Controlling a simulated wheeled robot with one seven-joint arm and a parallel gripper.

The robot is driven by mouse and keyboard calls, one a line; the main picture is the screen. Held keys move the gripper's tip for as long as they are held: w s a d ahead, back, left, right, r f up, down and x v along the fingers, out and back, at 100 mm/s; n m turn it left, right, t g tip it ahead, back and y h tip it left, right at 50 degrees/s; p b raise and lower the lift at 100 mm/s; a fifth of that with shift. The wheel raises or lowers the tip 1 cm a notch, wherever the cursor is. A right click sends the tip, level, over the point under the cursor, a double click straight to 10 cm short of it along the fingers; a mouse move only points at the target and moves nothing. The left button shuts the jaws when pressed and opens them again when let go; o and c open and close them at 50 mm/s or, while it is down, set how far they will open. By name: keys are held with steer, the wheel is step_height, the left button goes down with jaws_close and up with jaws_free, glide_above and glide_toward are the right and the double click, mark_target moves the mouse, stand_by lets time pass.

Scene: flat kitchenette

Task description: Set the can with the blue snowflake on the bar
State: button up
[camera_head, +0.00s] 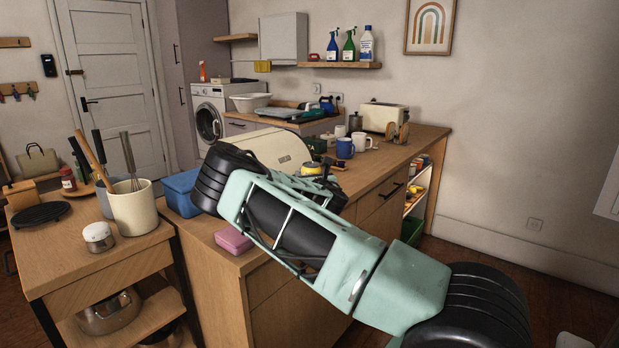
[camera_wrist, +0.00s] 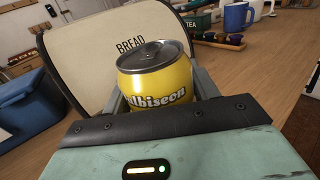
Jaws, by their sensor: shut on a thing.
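A yellow can (camera_wrist: 156,85) with a silver top and white lettering ending in "lbiseon" is between the fingers of my gripper (camera_wrist: 160,92), which is shut on it. No blue snowflake shows on its visible side. The fingers hide its lower part, so I cannot tell whether it touches the surface below. In the head view a bit of the yellow can (camera_head: 312,168) shows past my arm, above the wooden counter (camera_head: 345,182). I cannot tell which surface is the bar.
The cream bread bin (camera_head: 262,147) stands right behind the can. A blue tub (camera_head: 180,192) and a pink sponge (camera_head: 232,240) are at the counter's near end. Mugs (camera_head: 345,148) and a toaster (camera_head: 384,117) stand farther back. A side table (camera_head: 95,265) holds a utensil crock (camera_head: 134,210).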

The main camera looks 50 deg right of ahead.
steer(key=shift+f, duration=0.25)
steer(key=o, duration=1.2)
steer(key=shift+f, duration=0.15)
steer(key=shift+r, duration=0.2)
steer(key=b+v, duration=0.1)
steer(key=v, duration=1.1)
steer(key=shift+f+b, duration=0.1)
steer(key=shift+b, duration=0.25)
